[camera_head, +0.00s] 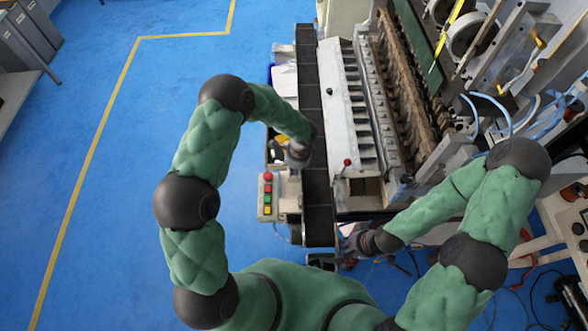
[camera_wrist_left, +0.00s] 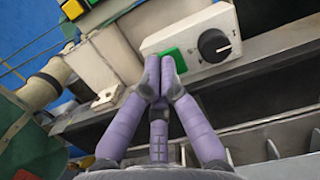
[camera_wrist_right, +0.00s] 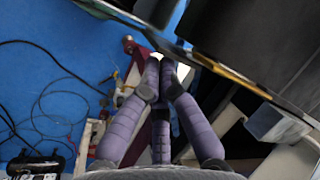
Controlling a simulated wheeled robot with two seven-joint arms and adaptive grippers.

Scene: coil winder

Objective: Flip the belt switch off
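In the left wrist view a white control box (camera_wrist_left: 200,28) carries a black rotary knob (camera_wrist_left: 214,45) with a white mark and a green rocker switch (camera_wrist_left: 177,59). My left gripper (camera_wrist_left: 160,62) has its fingertips together in front of the green switch, partly covering it; I cannot tell whether they touch it. In the head view my left gripper (camera_head: 290,156) is beside the dark conveyor belt (camera_head: 315,170), and the switch box is not clearly seen there. My right gripper (camera_wrist_right: 158,62) has its fingertips together and nothing between them. In the head view it is low near the machine's front corner (camera_head: 350,246).
A button panel (camera_head: 267,197) with red, yellow and green buttons stands left of the belt's near end. The large winding machine (camera_head: 350,100) lies right of the belt. Cables (camera_wrist_right: 50,110) lie on the floor below my right gripper. Blue floor at left is clear.

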